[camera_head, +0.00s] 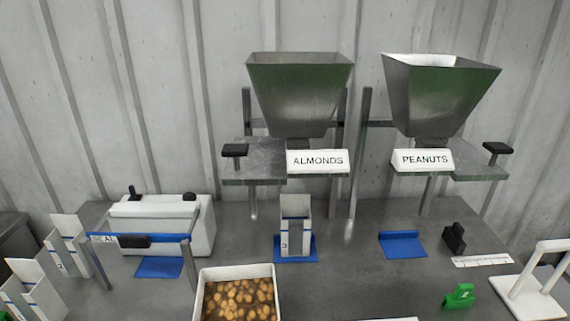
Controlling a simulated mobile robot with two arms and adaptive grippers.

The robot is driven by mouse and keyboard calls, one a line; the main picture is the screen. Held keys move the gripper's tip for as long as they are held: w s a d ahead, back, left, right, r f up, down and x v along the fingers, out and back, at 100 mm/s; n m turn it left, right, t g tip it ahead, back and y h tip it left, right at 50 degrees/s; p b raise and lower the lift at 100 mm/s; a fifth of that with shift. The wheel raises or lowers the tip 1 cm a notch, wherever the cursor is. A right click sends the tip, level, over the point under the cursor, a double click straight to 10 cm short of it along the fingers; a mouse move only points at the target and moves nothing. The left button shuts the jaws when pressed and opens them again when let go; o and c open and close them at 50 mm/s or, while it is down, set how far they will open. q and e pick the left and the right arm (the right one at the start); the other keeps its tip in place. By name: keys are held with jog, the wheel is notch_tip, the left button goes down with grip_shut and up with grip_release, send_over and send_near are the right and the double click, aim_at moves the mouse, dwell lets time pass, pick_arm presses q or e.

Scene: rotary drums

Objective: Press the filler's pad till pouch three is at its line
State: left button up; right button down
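Pouch three (294,215), a pale upright pouch with a 3 on its front, stands on a blue mat (310,254) below the almond filler (300,95). How full it is cannot be told. The filler is a metal hopper with an ALMONDS sign (318,161); a black pad (235,150) sits at the left of its shelf. The peanut filler (436,95), with a PEANUTS sign (422,160), stands to the right and has a black pad (498,147) at its right. Neither of my grippers is in view.
A white sealer (160,220) with a blue SEAL bar (170,238) stands left. A tray of nuts (198,305) is in front. The blue mat (402,244) under the peanut filler is empty. A green block (459,297) lies right.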

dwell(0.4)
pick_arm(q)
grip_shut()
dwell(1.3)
